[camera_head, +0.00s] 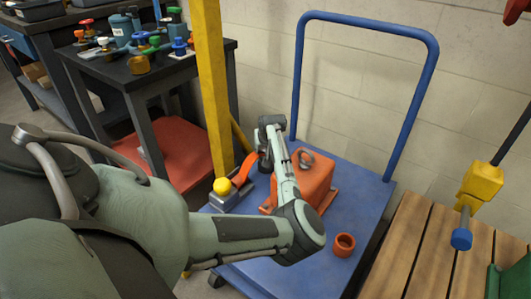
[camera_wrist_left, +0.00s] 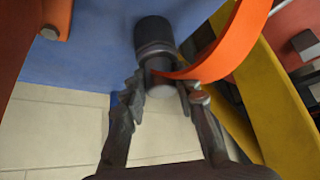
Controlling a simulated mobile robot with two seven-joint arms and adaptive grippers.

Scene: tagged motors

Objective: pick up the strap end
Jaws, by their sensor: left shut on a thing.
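The orange strap (camera_head: 243,171) rises from a small grey block with a yellow knob at the left edge of the blue cart and runs to my left gripper (camera_head: 264,163). In the left wrist view the strap (camera_wrist_left: 235,48) curves in from the upper right to a dark grey cylinder (camera_wrist_left: 154,36). The fingers of my left gripper (camera_wrist_left: 161,90) are closed around this cylinder at the strap end. In the head view my own wrist hides most of the grip. My right gripper is out of view.
An orange box (camera_head: 312,178) with a metal ring on top stands on the blue cart (camera_head: 300,262), close to my left forearm. An orange cup (camera_head: 344,243) is nearer. A yellow post (camera_head: 212,85) rises left of the gripper. A wooden slatted surface (camera_head: 410,245) lies right.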

